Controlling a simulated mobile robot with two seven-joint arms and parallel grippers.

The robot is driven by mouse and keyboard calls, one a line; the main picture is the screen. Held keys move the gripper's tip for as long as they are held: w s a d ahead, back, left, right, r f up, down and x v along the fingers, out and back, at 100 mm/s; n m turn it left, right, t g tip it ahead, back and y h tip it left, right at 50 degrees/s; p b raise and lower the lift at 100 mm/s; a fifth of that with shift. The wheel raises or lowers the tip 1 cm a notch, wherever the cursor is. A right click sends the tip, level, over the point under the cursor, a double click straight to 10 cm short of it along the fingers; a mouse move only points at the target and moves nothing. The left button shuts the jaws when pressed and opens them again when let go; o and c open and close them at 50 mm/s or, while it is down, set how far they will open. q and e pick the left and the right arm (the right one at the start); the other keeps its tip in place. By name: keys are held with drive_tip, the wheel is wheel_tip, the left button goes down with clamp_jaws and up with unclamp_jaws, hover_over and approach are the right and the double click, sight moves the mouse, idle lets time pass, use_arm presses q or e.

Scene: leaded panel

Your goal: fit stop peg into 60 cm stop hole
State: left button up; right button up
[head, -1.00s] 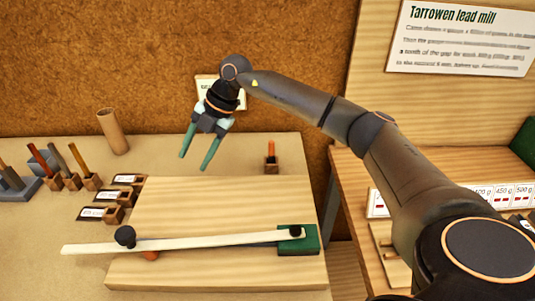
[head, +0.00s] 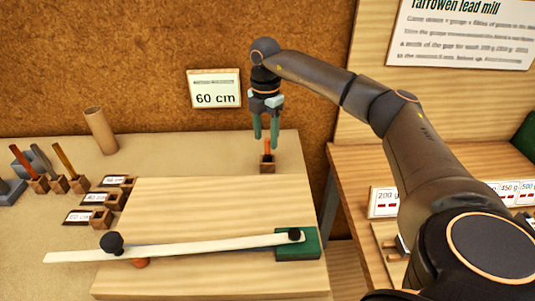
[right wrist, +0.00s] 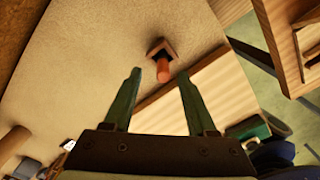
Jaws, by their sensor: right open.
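An orange-brown peg (head: 268,150) stands upright in a small wooden block (head: 268,168) behind the board's back right corner. In the right wrist view the peg (right wrist: 163,70) shows between and just beyond my fingertips. My right gripper (head: 267,148) is open, with its green fingers pointing down over the peg; I cannot tell whether they touch it. A sign (head: 215,89) on the wall reads 60 cm. My left gripper is not in view.
A wooden board (head: 220,200) carries a long pale strip (head: 190,245) with a black knob (head: 112,243) and a green block (head: 310,248) at its right end. Pegs in blocks (head: 64,160) and a cardboard tube (head: 101,131) stand at left. A side bench (head: 350,165) is at right.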

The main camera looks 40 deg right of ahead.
sight(267, 152)
drive_tip(key=f, duration=0.4)
drive_tip(key=shift+s+d+f, duration=0.1)
drive_tip(key=shift+s+f, duration=0.1)
drive_tip(key=shift+f, duration=0.2)
clamp_jaws()
